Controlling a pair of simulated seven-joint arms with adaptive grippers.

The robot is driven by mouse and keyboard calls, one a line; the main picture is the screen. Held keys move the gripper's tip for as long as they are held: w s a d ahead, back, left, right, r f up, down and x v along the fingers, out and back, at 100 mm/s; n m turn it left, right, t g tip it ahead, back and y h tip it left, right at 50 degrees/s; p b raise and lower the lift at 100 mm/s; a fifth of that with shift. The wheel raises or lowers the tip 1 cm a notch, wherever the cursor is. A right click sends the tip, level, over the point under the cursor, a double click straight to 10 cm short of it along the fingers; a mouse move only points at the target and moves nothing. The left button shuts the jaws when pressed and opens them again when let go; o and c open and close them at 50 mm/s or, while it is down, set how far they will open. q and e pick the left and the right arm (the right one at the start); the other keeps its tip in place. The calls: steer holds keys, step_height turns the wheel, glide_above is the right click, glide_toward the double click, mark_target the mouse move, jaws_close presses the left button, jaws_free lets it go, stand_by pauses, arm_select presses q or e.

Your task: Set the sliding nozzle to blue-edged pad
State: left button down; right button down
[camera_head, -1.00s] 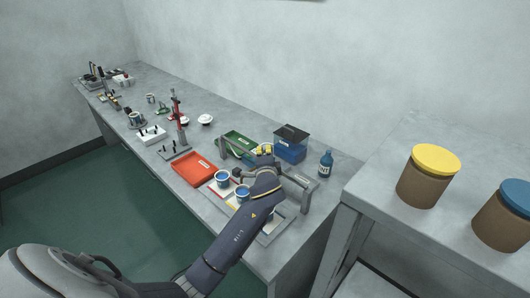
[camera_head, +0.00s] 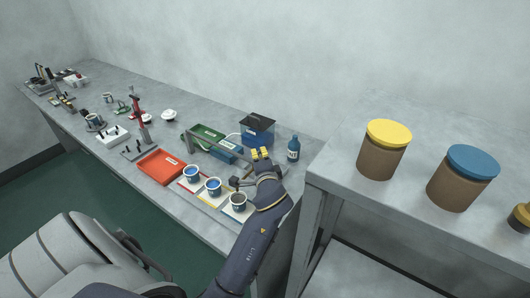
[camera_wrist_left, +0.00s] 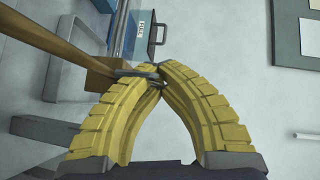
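The grey sliding-nozzle frame (camera_head: 205,146) spans a row of pads near the bench's right end. Its right end is behind my left arm. A dark part, seemingly the nozzle (camera_head: 236,183), shows above the rightmost cup (camera_head: 238,201). Other cups stand on the red-edged pad (camera_head: 185,183) and the middle pad; the middle cup (camera_head: 213,187) has blue contents. Pad edge colours are partly hidden. My left gripper (camera_head: 261,154) is at the frame's right part. In the left wrist view its yellow fingertips (camera_wrist_left: 151,72) close on a thin grey piece beside a brown block (camera_wrist_left: 106,80), apparently the nozzle's handle. My right gripper is not in view.
An orange tray (camera_head: 160,165) lies left of the pads. A green tray (camera_head: 208,134), a blue box (camera_head: 257,130) and a blue bottle (camera_head: 293,148) stand behind. A side table holds yellow-lidded (camera_head: 385,150) and blue-lidded (camera_head: 463,178) jars.

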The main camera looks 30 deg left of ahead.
arm_select(q)
steer(key=c, duration=1.8)
jaws_free()
steer(key=shift+d, duration=0.1)
steer(key=shift+o, duration=0.8)
steer(key=shift+w+r, duration=0.1)
steer(key=shift+r, duration=2)
steer(key=o, duration=1.1)
step_height(320, 180, up, 3)
steer(key=shift+f, duration=0.1)
steer(key=shift+d+r, duration=0.1)
steer(key=shift+r, duration=0.55)
steer(key=c, duration=1)
steer(key=shift+r, duration=0.35)
steer(key=shift+c, duration=1.1)
steer(key=shift+r, duration=0.55)
